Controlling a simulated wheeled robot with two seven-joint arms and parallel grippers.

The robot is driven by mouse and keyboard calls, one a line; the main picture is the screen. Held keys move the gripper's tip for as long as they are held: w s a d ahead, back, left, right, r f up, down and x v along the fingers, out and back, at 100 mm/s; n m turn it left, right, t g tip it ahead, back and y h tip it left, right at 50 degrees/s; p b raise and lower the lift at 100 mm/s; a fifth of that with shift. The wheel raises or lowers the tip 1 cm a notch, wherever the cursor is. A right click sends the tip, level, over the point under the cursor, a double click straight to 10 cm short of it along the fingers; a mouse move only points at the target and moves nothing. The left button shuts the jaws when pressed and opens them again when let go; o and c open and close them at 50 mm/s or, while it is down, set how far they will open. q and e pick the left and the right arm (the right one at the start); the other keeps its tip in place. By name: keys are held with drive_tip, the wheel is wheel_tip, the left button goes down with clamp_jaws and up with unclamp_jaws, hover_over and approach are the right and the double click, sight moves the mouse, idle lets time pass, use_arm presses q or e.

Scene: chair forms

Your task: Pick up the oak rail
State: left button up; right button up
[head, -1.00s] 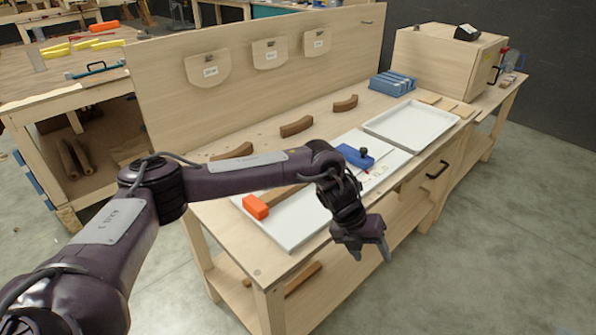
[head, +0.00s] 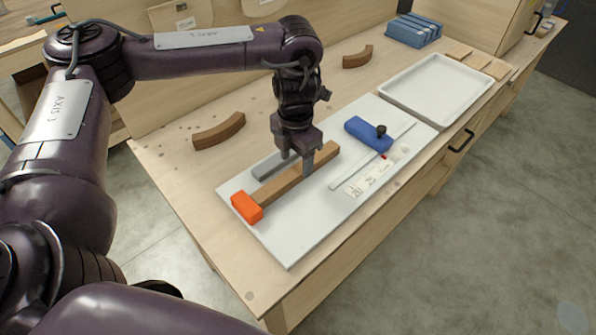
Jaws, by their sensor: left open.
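The oak rail (head: 276,189) is a straight brown bar lying on the white board (head: 290,242), running diagonally from an orange block (head: 247,207) at its near left end to its far right end. My left gripper (head: 299,165) points down over the middle of the rail, jaws open. I cannot tell whether either finger touches the rail. My right gripper is not in view.
A grey bar (head: 268,166) lies close behind the rail. A blue tool (head: 366,133) and a thin strip (head: 345,172) lie to the right on the board. A white tray (head: 435,88) stands farther right. Curved brown pieces (head: 219,131) lie behind. The bench's front edge is near.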

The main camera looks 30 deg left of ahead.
sight(297, 170)
use_arm(q)
wheel_tip(297, 170, down, 3)
drive_tip(key=shift+w+a+f, duration=0.1)
drive_tip(key=shift+w, duration=0.05)
drive_tip(key=shift+f, duration=0.45)
drive_tip(key=shift+c, duration=0.6)
drive_tip(key=c, duration=0.9)
drive_tip(key=shift+r, duration=0.1)
drive_tip(key=shift+c, duration=0.8)
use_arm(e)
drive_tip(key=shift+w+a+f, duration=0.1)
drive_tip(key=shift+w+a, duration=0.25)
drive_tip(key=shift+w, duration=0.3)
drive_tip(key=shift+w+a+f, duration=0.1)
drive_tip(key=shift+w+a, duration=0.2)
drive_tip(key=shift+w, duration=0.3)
use_arm(q)
drive_tip(key=shift+r, duration=0.1)
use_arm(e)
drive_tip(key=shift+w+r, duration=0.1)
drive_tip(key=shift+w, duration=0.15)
